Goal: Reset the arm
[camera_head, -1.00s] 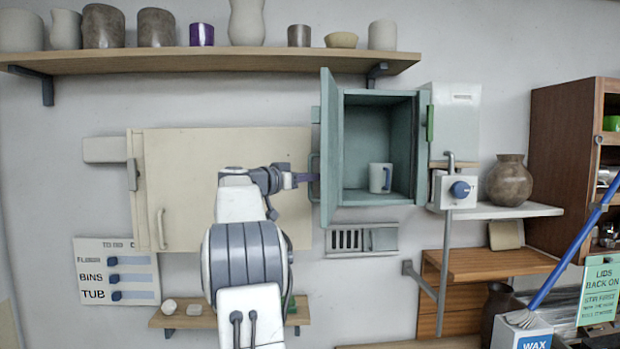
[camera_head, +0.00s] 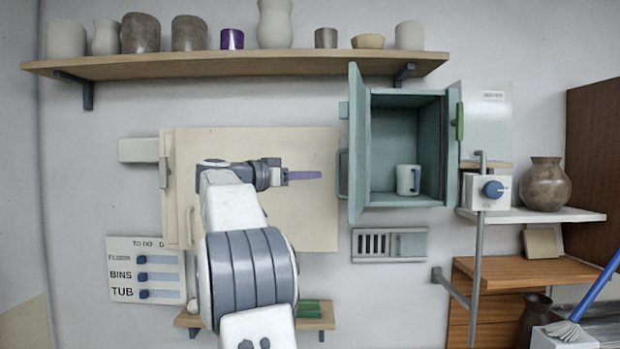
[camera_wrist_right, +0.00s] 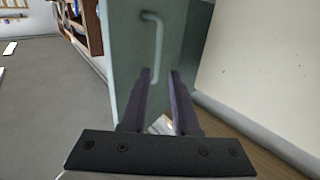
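My right gripper (camera_head: 305,175) is in the middle of the head view, pointing right, a small gap short of the handle (camera_head: 342,173) of the open green cabinet door (camera_head: 355,140). In the right wrist view the two purple fingers (camera_wrist_right: 160,78) stand apart with nothing between them. The door's handle (camera_wrist_right: 153,45) shows beyond the fingertips there. My left gripper is not in view.
The open green cabinet (camera_head: 410,200) holds a white mug (camera_head: 408,180). A cream cabinet door (camera_head: 310,220) is behind my right arm. A shelf of pots (camera_head: 240,66) runs above, and a brown vase (camera_head: 545,184) stands at right on a white shelf (camera_head: 580,215).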

